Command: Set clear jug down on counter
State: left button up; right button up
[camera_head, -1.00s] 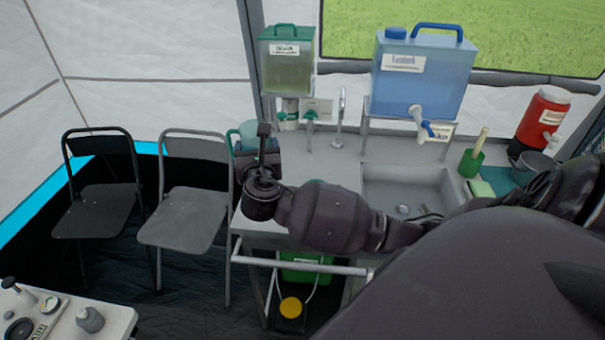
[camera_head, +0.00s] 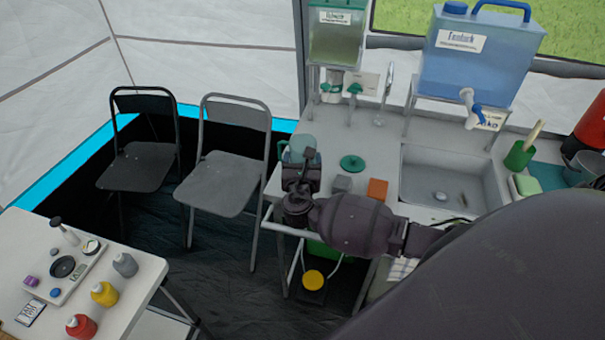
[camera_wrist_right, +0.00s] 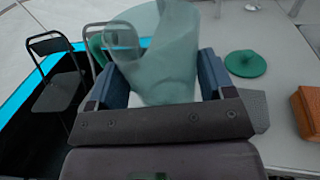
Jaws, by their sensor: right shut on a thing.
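The clear jug (camera_head: 302,146), tinted pale green, shows at the left end of the counter (camera_head: 343,133). It also fills the upper middle of the right wrist view (camera_wrist_right: 168,55), with its handle toward the left. My right gripper (camera_head: 300,172) is shut on the jug; in the wrist view the blue-grey fingers (camera_wrist_right: 163,80) stand on both sides of it. The jug's base is hidden by the gripper, so I cannot tell whether it touches the counter. My left gripper is not in view.
The sink (camera_head: 445,178) is farther right. Two folding chairs (camera_head: 226,180) stand left. A white table (camera_head: 130,275) is at lower left.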

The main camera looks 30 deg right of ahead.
jog(key=shift+f, duration=2.25)
jog(key=shift+b, duration=0.3)
jog(key=o, duration=1)
jog(key=shift+f, duration=0.1)
